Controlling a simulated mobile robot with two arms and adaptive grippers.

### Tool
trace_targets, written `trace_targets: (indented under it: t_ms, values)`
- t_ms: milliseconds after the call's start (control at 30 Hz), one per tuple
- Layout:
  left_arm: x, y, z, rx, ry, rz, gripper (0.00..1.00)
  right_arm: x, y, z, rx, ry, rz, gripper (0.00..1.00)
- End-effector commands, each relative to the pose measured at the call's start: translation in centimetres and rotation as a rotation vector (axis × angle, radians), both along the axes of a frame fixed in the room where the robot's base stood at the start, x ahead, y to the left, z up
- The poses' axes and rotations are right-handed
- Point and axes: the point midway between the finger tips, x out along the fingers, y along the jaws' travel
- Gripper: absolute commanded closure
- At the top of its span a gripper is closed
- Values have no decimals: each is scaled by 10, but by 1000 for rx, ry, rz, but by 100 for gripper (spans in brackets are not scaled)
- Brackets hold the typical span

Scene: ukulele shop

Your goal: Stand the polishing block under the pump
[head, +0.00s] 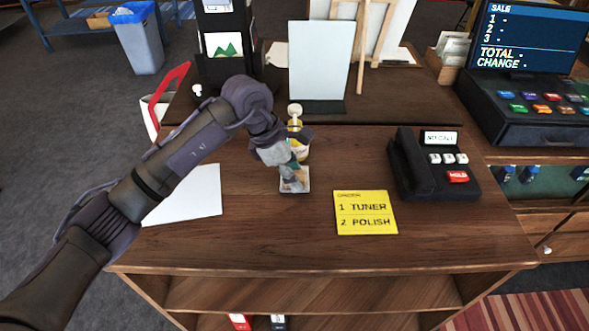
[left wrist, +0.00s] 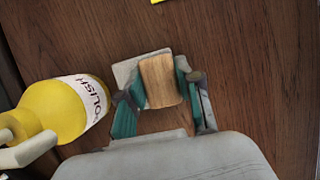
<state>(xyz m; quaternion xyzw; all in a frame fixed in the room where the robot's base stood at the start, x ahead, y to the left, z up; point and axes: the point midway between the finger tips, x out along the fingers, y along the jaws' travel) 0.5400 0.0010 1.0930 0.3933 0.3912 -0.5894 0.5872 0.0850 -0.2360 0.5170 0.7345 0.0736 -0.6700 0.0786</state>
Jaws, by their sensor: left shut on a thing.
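The polishing block (left wrist: 160,82) is a small wooden block held between the teal-padded fingers of my left gripper (left wrist: 160,92). My left gripper (head: 291,178) is shut on it, low over a small pale square pad (left wrist: 126,72). The pad also shows in the head view (head: 303,188). I cannot tell whether the block touches the pad. The yellow polish bottle (left wrist: 62,108) with its white pump (left wrist: 30,152) stands beside the gripper. In the head view the bottle (head: 303,152) is partly hidden behind my left wrist. My right gripper is not in view.
A yellow order card (head: 365,213) lies right of the pad, and a black phone-like device (head: 432,165) stands farther right. A white sheet (head: 190,196) lies left, under my arm. A pale upright panel (head: 320,62) stands behind. The counter front (head: 260,245) is clear.

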Motion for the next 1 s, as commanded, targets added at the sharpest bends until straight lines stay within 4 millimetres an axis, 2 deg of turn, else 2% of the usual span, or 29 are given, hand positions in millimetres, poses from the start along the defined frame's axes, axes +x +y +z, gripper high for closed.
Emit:
trace_targets:
  t_ms: [300,333,467,767,867,1000]
  values:
    - [0,0,-4,0,-1,-1,100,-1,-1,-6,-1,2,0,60]
    - [0,0,-3,0,-1,-1,62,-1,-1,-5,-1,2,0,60]
    - [0,0,-3,1,-1,0,41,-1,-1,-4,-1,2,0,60]
    - [0,0,-2,0,0,0,40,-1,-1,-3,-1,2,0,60]
    - [0,1,3,0,-1,0,40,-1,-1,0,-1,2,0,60]
    - [2,10,21,0,-7,2,40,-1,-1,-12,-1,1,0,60]
